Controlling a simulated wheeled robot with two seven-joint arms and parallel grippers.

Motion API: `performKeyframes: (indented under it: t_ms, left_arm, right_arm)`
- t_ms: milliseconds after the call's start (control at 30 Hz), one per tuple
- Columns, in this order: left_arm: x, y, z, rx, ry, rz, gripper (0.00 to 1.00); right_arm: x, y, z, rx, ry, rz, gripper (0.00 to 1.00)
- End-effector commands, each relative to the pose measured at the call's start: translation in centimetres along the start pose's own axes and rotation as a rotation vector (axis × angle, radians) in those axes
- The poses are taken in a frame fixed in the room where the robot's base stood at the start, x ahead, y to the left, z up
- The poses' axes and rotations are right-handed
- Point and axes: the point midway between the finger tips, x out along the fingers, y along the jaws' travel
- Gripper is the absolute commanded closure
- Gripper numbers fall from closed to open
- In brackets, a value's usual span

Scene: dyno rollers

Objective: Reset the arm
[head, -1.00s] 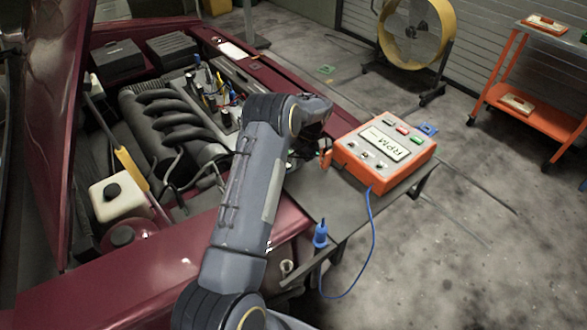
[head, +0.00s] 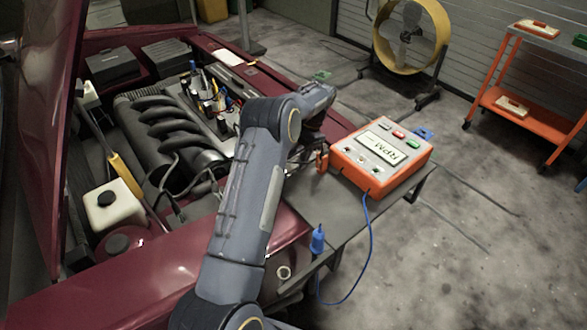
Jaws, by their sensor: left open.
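My left arm rises from the bottom of the head view and bends at a dark joint beside the orange RPM box (head: 382,157). My left gripper (head: 306,158) hangs below that bend, just left of the box. It is open, but mostly hidden behind my wrist and seen small. A small orange piece (head: 322,160) shows beside it, and I cannot tell whether they touch. My right gripper is not in view.
The box stands on a dark side table (head: 345,208) against the red car (head: 150,270) with its open engine bay. A blue plug (head: 318,238) hangs at the table's front edge. A yellow fan (head: 410,35) and an orange cart (head: 520,100) stand behind.

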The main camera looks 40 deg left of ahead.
Motion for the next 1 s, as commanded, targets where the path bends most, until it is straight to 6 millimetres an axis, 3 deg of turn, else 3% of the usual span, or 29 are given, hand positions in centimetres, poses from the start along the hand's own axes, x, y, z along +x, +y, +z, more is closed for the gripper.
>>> performKeyframes:
  t_ms: [200,767,867,1000]
  left_arm:
    - [-1.9,0.0,-0.1,0.002,0.000,0.000,0.58]
    - [-2.2,0.0,0.1,0.000,0.002,0.001,0.58]
    - [-3.1,0.2,0.8,-0.011,0.025,0.008,0.58]
    - [-6.3,1.1,3.6,-0.047,0.118,0.035,0.58]
  right_arm:
    - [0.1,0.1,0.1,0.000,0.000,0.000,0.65]
    - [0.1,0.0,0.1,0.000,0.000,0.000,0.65]
    - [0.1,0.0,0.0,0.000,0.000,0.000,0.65]
    - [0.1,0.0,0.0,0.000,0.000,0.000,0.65]
